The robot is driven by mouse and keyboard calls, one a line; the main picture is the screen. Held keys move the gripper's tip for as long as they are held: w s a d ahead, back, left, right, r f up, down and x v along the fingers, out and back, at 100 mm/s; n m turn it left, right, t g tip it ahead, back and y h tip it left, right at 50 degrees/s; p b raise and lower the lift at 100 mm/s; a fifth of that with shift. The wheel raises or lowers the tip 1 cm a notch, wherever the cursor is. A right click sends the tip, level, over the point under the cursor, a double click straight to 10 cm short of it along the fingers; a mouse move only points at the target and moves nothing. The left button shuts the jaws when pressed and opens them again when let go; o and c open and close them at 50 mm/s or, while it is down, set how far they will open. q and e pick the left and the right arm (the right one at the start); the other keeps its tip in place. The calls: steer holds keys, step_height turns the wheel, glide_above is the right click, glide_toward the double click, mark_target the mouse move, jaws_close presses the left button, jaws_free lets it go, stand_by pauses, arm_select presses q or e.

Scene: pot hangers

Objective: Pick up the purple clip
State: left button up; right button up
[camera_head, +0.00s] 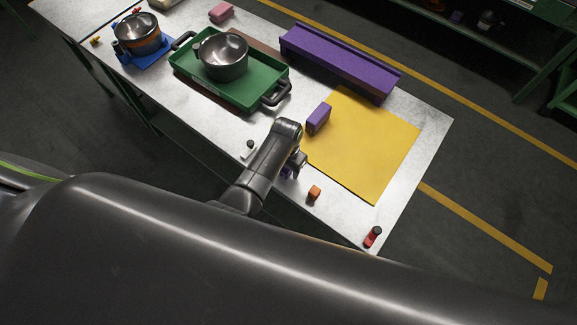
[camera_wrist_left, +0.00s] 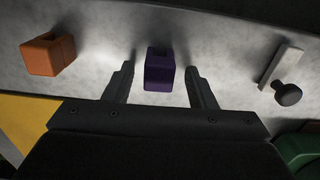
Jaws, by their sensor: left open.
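The purple clip (camera_wrist_left: 158,74) is a small block with a notch, standing on the grey metal table in the left wrist view. It lies between the two open fingers of my left gripper (camera_wrist_left: 160,82), with a gap on each side. In the head view a small part of the purple clip (camera_head: 285,172) shows beside my left gripper (camera_head: 296,165), mostly hidden by my arm. My right gripper is not in view.
An orange clip (camera_wrist_left: 47,54) stands to the left in the wrist view, and a white piece with a dark knob (camera_wrist_left: 284,78) to the right. A yellow mat (camera_head: 375,145), a purple block (camera_head: 318,118) and a green tray (camera_head: 200,81) with a pot lie beyond.

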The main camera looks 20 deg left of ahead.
arm_select(q)
steer(key=shift+s+f, duration=0.15)
steer(key=shift+s, duration=0.3)
steer(key=shift+r, duration=0.2)
steer(key=c, duration=0.3)
steer(key=shift+c, duration=1.3)
steer(key=c, duration=0.5)
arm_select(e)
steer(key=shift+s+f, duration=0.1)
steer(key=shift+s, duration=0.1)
arm_select(q)
steer(key=shift+r, duration=0.1)
